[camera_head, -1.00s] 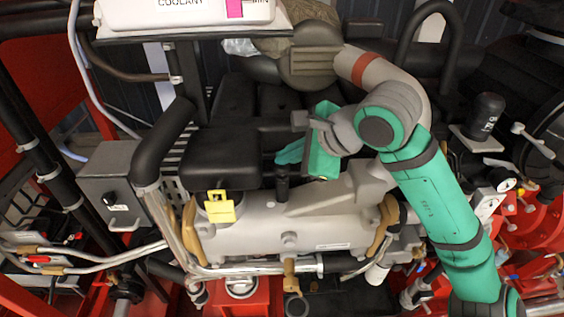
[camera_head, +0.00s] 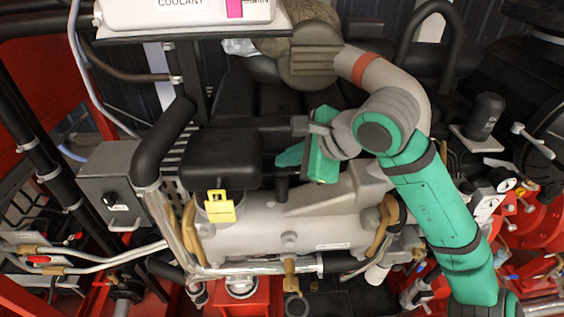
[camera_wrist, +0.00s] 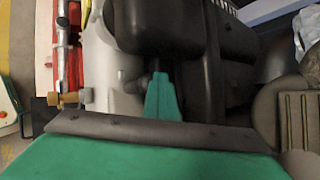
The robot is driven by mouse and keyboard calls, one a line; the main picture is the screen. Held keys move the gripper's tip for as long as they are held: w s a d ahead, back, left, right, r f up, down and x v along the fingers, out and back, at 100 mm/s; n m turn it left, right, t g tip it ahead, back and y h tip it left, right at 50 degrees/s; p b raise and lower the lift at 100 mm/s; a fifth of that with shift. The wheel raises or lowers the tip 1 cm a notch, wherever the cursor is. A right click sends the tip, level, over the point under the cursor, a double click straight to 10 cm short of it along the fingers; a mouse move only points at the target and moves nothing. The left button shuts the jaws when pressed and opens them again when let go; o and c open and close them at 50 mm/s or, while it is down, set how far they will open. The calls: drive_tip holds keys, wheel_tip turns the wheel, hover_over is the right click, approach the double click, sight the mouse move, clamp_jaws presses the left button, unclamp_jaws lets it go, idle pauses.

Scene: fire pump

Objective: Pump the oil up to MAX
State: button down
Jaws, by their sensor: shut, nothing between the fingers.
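My gripper (camera_head: 280,158) is shut and empty, its green fingers together and pointing left over the engine. The fingertips (camera_wrist: 159,78) also show in the wrist view, close beside a dark post. That short black post (camera_head: 282,186) stands on the grey engine block (camera_head: 285,222), just below the fingertips; I cannot tell whether they touch. A black box-shaped cover (camera_head: 218,158) lies left of the fingers. A black cylinder with small unreadable marking (camera_head: 486,115) stands upright at the right, apart from my gripper. I cannot make out an oil level or a MAX mark.
A white coolant tank (camera_head: 185,14) with a pink level strip is at the top left. A yellow tag (camera_head: 219,206) hangs on the engine's left end. A grey switch box (camera_head: 112,188) and pipes stand at the left. Red parts and gauges (camera_head: 486,206) crowd the right.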

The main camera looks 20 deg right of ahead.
sight(286, 171)
drive_tip(key=shift+r, duration=1.4)
wheel_tip(286, 171, up, 5)
drive_tip(key=shift+a, duration=0.1)
idle(2.6)
